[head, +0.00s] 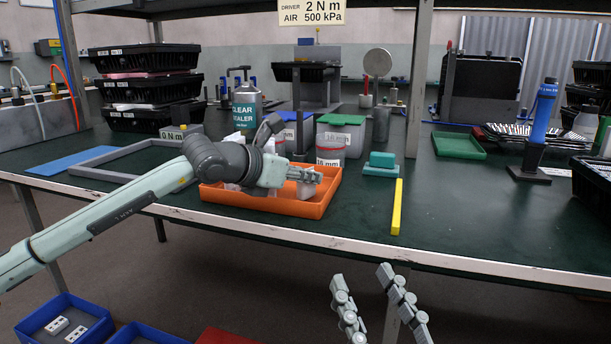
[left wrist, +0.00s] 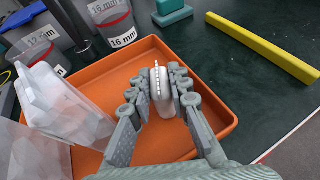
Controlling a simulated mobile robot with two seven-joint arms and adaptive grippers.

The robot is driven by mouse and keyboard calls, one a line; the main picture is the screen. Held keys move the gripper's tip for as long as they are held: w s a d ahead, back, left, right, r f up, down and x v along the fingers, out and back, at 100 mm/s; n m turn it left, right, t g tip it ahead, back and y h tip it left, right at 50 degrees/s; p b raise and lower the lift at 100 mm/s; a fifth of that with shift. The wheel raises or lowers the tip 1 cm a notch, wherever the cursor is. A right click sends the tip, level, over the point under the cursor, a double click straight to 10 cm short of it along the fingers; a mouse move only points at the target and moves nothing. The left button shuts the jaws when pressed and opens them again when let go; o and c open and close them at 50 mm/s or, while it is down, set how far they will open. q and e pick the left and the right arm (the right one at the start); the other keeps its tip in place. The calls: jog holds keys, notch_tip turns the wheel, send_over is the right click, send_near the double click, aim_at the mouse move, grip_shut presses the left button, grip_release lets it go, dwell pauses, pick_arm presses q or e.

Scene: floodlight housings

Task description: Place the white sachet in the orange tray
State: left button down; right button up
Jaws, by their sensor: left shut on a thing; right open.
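The white sachet (head: 305,190) is held by my left gripper (head: 318,175) over the right part of the orange tray (head: 275,205). In the left wrist view the sachet (left wrist: 162,92) stands edge-on between the fingers (left wrist: 165,75), above the bare floor of the orange tray (left wrist: 140,62). I cannot tell whether its lower edge touches the tray. My right gripper (head: 362,278) is open and empty, in front of and below the table edge.
Translucent white bags (left wrist: 62,100) are at the tray's left side, partly hidden by my arm in the head view. Labelled grey cups (left wrist: 112,22) stand behind the tray.

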pick_arm(q)
jog(key=shift+f, duration=0.1)
jog(key=c, duration=1.4)
grip_release()
jog(key=v, duration=1.2)
